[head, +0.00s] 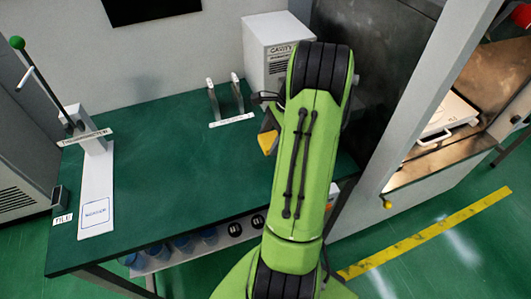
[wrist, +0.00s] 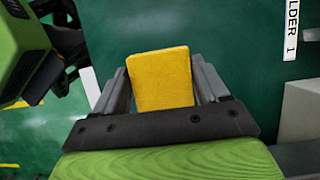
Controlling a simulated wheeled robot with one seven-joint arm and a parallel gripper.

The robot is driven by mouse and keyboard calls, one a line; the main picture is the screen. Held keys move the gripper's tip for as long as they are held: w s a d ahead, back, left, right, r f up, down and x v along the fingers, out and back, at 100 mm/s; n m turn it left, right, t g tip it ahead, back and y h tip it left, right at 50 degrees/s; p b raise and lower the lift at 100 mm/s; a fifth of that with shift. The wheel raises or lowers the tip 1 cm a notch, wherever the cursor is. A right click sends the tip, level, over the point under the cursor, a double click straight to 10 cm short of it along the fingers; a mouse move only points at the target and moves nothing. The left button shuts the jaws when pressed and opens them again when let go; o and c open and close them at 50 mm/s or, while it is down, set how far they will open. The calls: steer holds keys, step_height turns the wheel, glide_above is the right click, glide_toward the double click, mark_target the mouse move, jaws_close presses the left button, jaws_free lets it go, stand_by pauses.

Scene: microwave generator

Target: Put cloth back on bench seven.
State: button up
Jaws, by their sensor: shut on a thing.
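My gripper (wrist: 162,66) is shut on a yellow cloth (wrist: 161,82), a flat folded-looking piece between the two grey fingers. The cloth also shows in the head view (head: 267,143), partly hidden by my green arm. It is over the right part of a green-topped bench (head: 175,190), and the wrist view shows the green top (wrist: 220,35) behind it. I cannot tell how high above the top it is, or whether it touches. No bench number is readable.
A labelled holder with two upright prongs (head: 226,102) stands at the bench's back. A lever stand on a white base (head: 97,190) and a small dark block (head: 60,198) are at left. A grey box (head: 270,45) stands behind my gripper. The bench's middle is clear.

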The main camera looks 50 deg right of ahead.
mark_target(266, 162)
step_height(266, 162, down, 8)
steer(key=shift+w+b, duration=0.1)
steer(key=shift+b, duration=1)
steer(key=shift+r, duration=0.15)
steer(key=o, duration=0.9)
steer(key=shift+o, duration=0.2)
